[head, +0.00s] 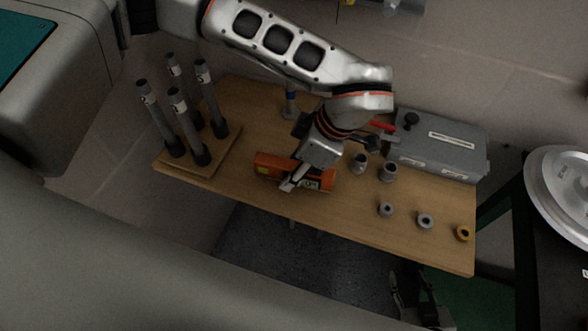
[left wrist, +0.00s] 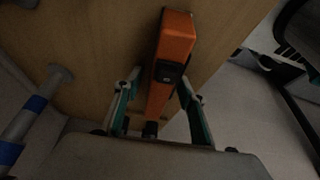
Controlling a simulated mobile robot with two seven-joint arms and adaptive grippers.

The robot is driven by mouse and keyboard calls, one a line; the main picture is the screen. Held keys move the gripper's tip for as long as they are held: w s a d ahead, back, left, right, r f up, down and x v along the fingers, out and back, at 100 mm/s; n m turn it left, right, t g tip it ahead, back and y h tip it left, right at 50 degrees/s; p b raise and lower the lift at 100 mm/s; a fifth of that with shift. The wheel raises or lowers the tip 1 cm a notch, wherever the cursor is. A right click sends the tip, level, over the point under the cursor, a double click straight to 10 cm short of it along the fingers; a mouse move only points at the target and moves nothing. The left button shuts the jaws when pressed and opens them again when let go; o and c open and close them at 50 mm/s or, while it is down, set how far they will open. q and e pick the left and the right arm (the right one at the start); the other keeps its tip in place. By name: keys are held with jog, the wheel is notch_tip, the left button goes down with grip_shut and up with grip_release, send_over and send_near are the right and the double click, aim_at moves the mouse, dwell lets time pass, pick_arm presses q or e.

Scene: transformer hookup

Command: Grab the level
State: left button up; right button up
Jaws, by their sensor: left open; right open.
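The level (head: 272,163) is an orange bar lying near the table's front edge, left of the middle in the head view. In the left wrist view the level (left wrist: 173,42) runs lengthwise between the fingers. My left gripper (head: 291,184) is over the level's middle and hides part of it. In the left wrist view my left gripper (left wrist: 158,82) is open with one finger on each side of the level; whether they touch it cannot be told. My right gripper (head: 420,298) is dark, open and empty, below the table's front edge.
The wooden table (head: 225,192) carries a stand with several dark rods (head: 158,120) at left. A grey case (head: 440,148) is at the back right. Several small fittings (head: 387,171) stand at right. A blue-banded post (left wrist: 22,122) shows in the left wrist view.

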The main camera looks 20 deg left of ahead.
pick_arm(q)
grip_shut()
jog(key=shift+r, duration=0.15)
